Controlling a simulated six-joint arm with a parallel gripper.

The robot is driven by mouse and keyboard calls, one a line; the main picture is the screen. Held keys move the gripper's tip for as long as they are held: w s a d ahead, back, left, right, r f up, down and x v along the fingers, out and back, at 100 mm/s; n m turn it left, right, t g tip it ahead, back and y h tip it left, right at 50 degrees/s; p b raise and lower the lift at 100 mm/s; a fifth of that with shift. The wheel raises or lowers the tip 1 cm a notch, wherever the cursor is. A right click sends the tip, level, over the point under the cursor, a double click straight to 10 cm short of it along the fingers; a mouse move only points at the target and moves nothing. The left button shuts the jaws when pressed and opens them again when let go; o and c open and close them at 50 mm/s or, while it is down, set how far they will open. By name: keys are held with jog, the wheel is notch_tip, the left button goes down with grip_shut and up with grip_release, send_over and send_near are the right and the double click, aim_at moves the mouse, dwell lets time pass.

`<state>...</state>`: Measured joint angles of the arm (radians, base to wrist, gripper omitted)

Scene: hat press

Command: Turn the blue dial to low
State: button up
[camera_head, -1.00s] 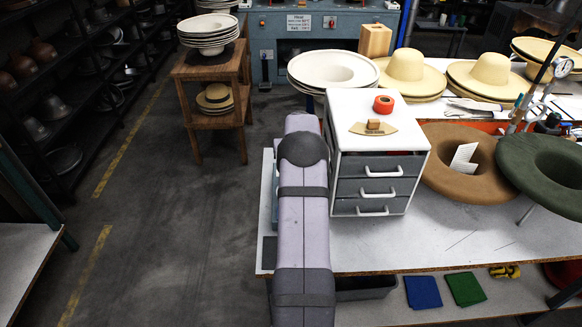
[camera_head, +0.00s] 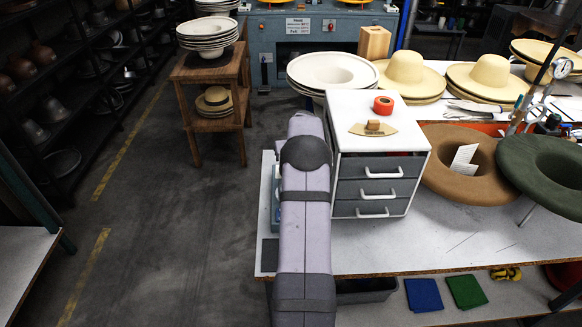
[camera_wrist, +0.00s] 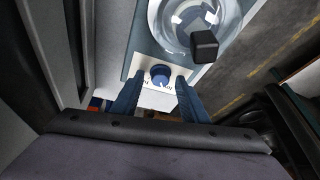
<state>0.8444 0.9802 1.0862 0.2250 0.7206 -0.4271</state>
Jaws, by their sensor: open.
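The blue dial (camera_wrist: 160,75) shows in the wrist view, a round knob on a pale panel with small dark marks around it. The marks are too small to read, so I cannot tell its setting. My gripper (camera_wrist: 161,88) is open, with one blue finger on each side of the dial. I cannot tell whether the fingers touch it. In the head view my arm hides the dial and the gripper; only a sliver of the blue appliance (camera_head: 275,205) shows beside the arm.
A glass bowl with a black handle (camera_wrist: 204,46) sits just beyond the dial. A white drawer cabinet (camera_head: 375,150) stands close to the right of my arm. The floor at left is clear.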

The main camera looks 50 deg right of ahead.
jog(key=b+v, duration=0.2)
jog(key=v, duration=0.5)
jog(key=shift+r, duration=0.2)
jog(key=shift+a, duration=0.1)
jog(key=s+a+r+n+g+y, duration=0.1)
jog(key=s+a+n+g+y, duration=0.15)
jog(key=a, duration=2.35)
jog(key=s+a+n+p, duration=0.2)
jog(key=s+a, duration=0.6)
jog(key=a, duration=0.4)
jog(key=s+a+f+n+g, duration=0.25)
jog(key=s+a, duration=0.35)
jog(key=s, duration=0.4)
notch_tip(320, 180, down, 15)
jog(key=b, duration=1.4)
jog(key=shift+m+t+b, duration=0.3)
jog(key=shift+t, duration=0.1)
jog(key=shift+s+r+h, duration=0.1)
jog(key=shift+r+h, duration=0.1)
jog(key=shift+h, duration=0.05)
